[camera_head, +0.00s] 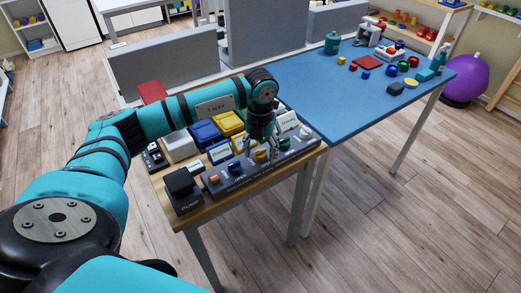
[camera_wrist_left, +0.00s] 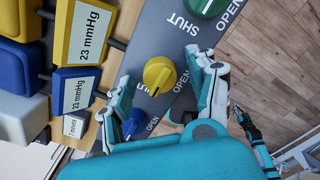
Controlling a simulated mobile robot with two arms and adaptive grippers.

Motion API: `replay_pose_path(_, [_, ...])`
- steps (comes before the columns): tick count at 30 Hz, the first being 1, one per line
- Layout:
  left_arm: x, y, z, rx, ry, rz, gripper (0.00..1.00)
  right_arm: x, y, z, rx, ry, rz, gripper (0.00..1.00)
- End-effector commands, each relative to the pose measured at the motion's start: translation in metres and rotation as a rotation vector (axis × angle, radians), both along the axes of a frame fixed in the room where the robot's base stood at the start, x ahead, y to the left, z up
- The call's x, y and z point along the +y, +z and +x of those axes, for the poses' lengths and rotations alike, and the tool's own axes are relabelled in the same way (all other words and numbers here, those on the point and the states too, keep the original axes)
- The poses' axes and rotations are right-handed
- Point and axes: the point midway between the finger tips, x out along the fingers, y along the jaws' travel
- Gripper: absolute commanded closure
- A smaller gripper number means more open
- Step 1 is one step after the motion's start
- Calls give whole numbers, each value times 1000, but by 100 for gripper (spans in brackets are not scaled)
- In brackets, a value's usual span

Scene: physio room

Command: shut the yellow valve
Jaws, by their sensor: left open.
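The yellow valve (camera_head: 261,156) is a round knob on the grey sloped panel (camera_head: 236,184) at the front of the wooden bench. In the left wrist view the yellow valve (camera_wrist_left: 160,74) shows a raised ridge across its top, running towards the lower left. My left gripper (camera_head: 256,142) is above the panel at the yellow valve. In the wrist view its two fingers (camera_wrist_left: 165,82) are apart, one on each side of the knob; contact cannot be made out. Lettering beside the knob is partly hidden by a finger. A teal arm with a dark gripper (camera_wrist_left: 245,120), apparently my right, hangs low at the right.
On the same panel are a green knob (camera_wrist_left: 207,4), a blue knob (camera_wrist_left: 133,124) and an orange one (camera_head: 214,178). Blue and yellow gauge boxes stand behind. A black pump box (camera_head: 183,190) is at the left end. A blue table (camera_head: 320,95) with small objects adjoins the bench.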

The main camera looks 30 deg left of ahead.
Motion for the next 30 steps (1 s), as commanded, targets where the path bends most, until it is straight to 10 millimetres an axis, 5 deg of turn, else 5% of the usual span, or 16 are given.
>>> replay_pose_path(5, [0, 15, 1, -4, 0, -1, 41, 1, 0, 0, -1, 0, 1, 100])
replay_pose_path(18, [0, 102, 1, -4, -1, 0, 41, 1, 0, 0, 0, 0, 1, 100])
replay_pose_path(30, [0, 120, 0, 0, 0, 0, 41, 1, 0, 0, 0, 0, 1, 100])
